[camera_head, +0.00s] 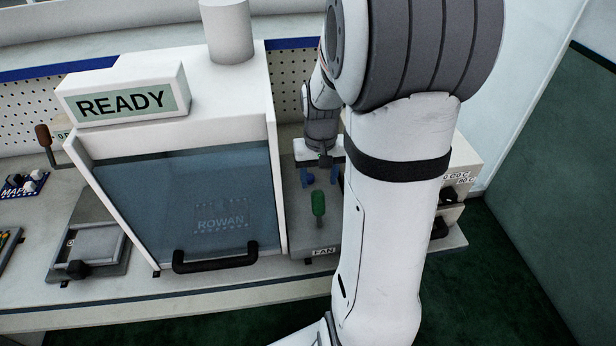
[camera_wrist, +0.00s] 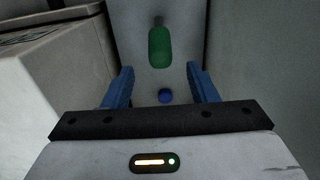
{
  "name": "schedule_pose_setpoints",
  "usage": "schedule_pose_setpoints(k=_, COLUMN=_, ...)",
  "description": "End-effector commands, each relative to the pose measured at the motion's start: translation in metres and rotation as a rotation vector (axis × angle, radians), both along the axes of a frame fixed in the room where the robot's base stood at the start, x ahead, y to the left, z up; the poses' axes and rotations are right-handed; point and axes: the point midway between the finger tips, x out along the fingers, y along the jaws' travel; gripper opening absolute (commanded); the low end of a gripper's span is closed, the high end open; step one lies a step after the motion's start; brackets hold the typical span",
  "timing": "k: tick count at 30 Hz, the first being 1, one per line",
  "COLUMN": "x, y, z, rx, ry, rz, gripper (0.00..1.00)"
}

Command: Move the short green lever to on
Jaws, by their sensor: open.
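The short green lever (camera_head: 318,205) stands on a grey box with a FAN label (camera_head: 324,251) on its front, right of the white machine. In the wrist view the green lever (camera_wrist: 160,46) lies ahead of my gripper (camera_wrist: 160,88), roughly centred between the two blue fingers and beyond their tips. My gripper (camera_head: 321,176) is open and empty, just behind the lever in the head view. I cannot read any on or off mark.
The white machine (camera_head: 180,147) with a READY sign, a blue-tinted front and a black handle (camera_head: 215,257) stands close on the left. A white unit with displays (camera_head: 458,178) stands on the right, partly hidden by my arm. A brown-knobbed lever (camera_head: 43,136) is at far left.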

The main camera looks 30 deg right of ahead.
Motion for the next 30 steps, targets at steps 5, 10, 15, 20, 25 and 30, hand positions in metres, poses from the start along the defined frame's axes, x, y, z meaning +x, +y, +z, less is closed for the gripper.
schedule_pose_setpoints(k=5, x=-0.001, y=0.000, z=-0.028, rx=0.002, ry=0.006, rz=-0.001, gripper=0.53)
schedule_pose_setpoints(k=10, x=-0.002, y=0.000, z=-0.054, rx=0.001, ry=0.005, rz=-0.001, gripper=0.53)
schedule_pose_setpoints(k=15, x=-0.001, y=0.000, z=-0.069, rx=0.001, ry=0.002, rz=-0.001, gripper=0.53)
schedule_pose_setpoints(k=20, x=-0.001, y=0.000, z=-0.072, rx=0.000, ry=0.001, rz=-0.001, gripper=0.53)
schedule_pose_setpoints(k=25, x=-0.001, y=0.000, z=-0.072, rx=0.000, ry=0.000, rz=0.000, gripper=0.52)
schedule_pose_setpoints(k=30, x=-0.001, y=0.001, z=-0.072, rx=0.000, ry=0.000, rz=0.000, gripper=0.38)
